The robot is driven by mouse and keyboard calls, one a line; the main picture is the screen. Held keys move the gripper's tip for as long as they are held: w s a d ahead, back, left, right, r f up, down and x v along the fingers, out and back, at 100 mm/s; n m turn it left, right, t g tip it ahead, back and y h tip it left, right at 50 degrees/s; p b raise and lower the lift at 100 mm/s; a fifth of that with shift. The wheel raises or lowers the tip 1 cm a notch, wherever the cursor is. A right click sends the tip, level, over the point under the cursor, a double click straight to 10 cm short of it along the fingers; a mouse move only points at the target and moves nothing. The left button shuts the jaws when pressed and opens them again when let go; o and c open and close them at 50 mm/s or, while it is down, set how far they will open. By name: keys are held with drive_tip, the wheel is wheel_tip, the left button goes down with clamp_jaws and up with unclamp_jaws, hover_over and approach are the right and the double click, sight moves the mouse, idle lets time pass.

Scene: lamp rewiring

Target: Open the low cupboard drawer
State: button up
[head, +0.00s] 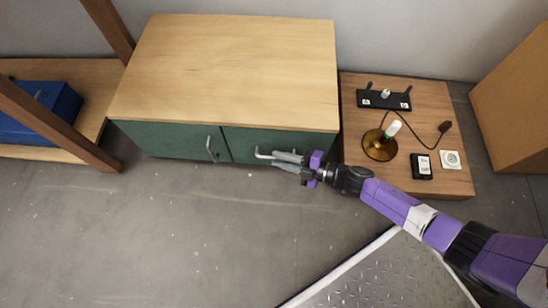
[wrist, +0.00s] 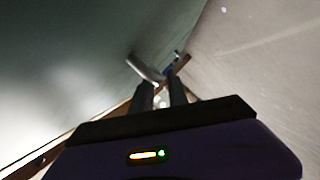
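The low cupboard (head: 235,68) has a pale wood top and two green fronts. The right front (head: 245,137) is the drawer, with a horizontal silver bar handle (head: 263,155); it looks shut, in line with the left front. My gripper (head: 283,161) is at this handle, its fingers one above the other and spread apart. The wrist view shows the handle (wrist: 147,69) just beyond the fingertips (wrist: 162,86), with a gap between the fingers. My gripper partly hides the handle, and I cannot tell whether they touch.
The left front has an upright handle (head: 211,148). A low wooden table (head: 433,94) on the right holds a brass lamp (head: 379,146) and small parts. A shelf with a blue box (head: 40,112) stands left. The grey floor (head: 170,235) before the cupboard is clear.

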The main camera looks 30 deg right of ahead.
drive_tip(key=shift+b+x, duration=0.3)
drive_tip(key=shift+x, duration=1)
drive_tip(key=shift+s, duration=0.1)
clamp_jaws()
drive_tip(key=shift+d, duration=0.1)
